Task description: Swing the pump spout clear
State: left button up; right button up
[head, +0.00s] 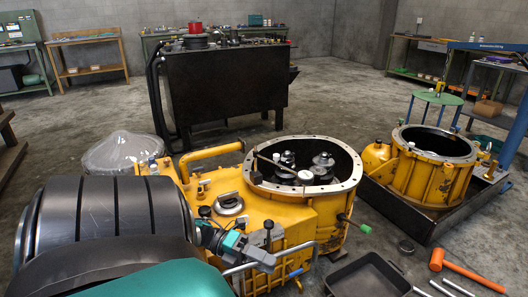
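The yellow transmission housing (300,217) stands on the floor at the middle, its round flanged opening facing up with dark metal gear parts (322,167) inside. A thin grey rod (277,164) reaches from the flange's left rim over the opening towards a pale round end; it may be the pump spout, but I cannot be sure. My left gripper (262,248) is low at the housing's front left, close to its front face. Its fingers are small and mixed with metal parts, so I cannot tell whether they touch anything. My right gripper is not in view.
A black tray (368,277) lies front right, near an orange mallet (465,270) and metal bars. A second yellow housing (432,175) stands in a dark pan at right. A black workbench (225,85) stands behind. Open concrete floor lies between the benches.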

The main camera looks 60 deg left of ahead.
pick_arm(q)
jog(key=shift+o, duration=0.4)
jog(key=shift+a, duration=0.1)
jog(key=shift+s+a, duration=0.25)
jog(key=shift+a, duration=0.05)
jog(key=b+v, duration=0.3)
jog(key=v, duration=0.9)
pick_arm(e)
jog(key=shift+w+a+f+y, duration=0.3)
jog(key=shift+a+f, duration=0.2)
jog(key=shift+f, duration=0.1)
pick_arm(q)
jog(key=shift+s, duration=0.15)
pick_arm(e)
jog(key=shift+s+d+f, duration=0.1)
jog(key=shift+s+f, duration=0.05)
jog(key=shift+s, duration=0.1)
